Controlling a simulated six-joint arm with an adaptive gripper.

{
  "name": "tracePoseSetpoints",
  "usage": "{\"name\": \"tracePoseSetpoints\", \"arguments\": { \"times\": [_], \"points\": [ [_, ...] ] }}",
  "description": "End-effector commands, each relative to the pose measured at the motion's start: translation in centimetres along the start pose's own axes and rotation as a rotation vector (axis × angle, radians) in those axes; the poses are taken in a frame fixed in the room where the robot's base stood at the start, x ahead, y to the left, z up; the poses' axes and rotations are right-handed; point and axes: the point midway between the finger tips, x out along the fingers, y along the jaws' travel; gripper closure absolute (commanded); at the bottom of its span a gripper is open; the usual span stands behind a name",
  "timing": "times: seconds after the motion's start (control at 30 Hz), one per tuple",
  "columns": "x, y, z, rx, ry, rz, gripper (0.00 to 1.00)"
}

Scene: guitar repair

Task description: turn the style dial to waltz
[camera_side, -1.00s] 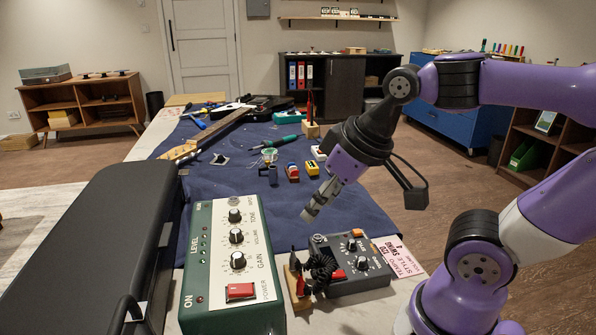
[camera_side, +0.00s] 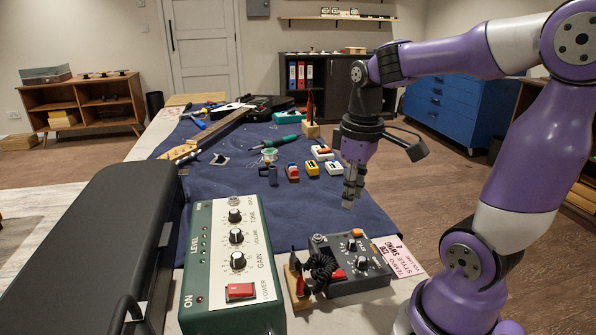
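The dark grey box with knobs (camera_side: 372,281) sits at the front right of the bench. It carries a black dial with a white mark (camera_side: 362,263), a second dial (camera_side: 351,245) behind it, a red button and an orange part. Which dial is the style dial, and where it points, is too small to read. A pink card (camera_side: 404,259) with the words tempo, style and swing lies at the box's right. My gripper (camera_side: 348,203) points down in the air above and behind the box, apart from the dials. Its fingers look close together, with nothing seen between them.
A green amplifier-like box (camera_side: 220,285) with several knobs stands left of the dial box. Small pedals (camera_side: 312,168) and tools lie behind on the blue cloth (camera_side: 225,185). A black case (camera_side: 105,240) is at left.

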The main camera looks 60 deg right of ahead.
Motion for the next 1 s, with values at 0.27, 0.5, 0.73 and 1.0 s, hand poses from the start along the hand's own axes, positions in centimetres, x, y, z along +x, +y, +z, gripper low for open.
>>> {"name": "tracePoseSetpoints", "arguments": {
  "times": [0.27, 0.5, 0.73, 1.0],
  "points": [
    [3.0, 1.0, 0.6, -0.003, -0.052, -0.026, 0.67],
    [7.8, 0.9, 0.8, -0.003, -0.052, -0.025, 0.67],
    [10.4, 0.8, 0.8, -0.003, -0.048, -0.022, 0.67],
    [10.7, 0.8, 0.8, -0.003, -0.045, -0.021, 0.67]
  ]
}}
